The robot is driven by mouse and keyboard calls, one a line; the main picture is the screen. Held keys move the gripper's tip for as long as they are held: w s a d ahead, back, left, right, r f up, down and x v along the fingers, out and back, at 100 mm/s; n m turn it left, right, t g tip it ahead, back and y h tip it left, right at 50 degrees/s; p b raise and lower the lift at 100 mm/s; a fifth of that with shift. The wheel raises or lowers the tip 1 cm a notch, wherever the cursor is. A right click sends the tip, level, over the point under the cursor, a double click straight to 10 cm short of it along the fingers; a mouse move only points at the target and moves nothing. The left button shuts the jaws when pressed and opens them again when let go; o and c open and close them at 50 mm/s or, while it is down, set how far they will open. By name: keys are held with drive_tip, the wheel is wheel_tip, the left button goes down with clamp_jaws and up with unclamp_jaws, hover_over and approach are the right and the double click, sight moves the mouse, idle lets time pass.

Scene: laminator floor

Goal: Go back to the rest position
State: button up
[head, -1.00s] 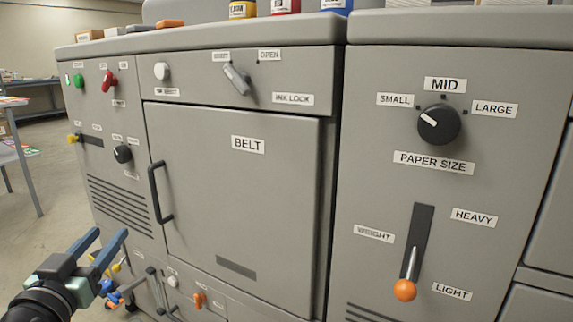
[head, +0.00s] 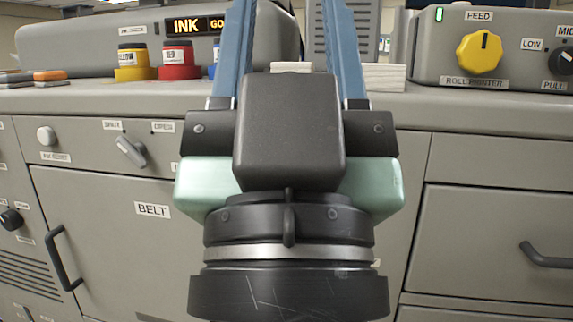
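My gripper (head: 290,20) is large in the middle of the head view, in front of the machine. Its two blue fingers point up and stand well apart. Their tips are cut off by the top edge. I see nothing held between them. The gripper body hides the middle of the machine front, including the paper size and weight controls.
The grey machine (head: 480,160) fills the view. The BELT door (head: 110,240) with its dark handle (head: 65,258) is at left. Ink pots, among them a red one (head: 179,60), stand on top. A yellow roll printer knob (head: 479,52) is at upper right.

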wheel_tip(320, 180, up, 38)
drive_tip(key=p, duration=3.7)
drive_tip(key=shift+r, duration=0.15)
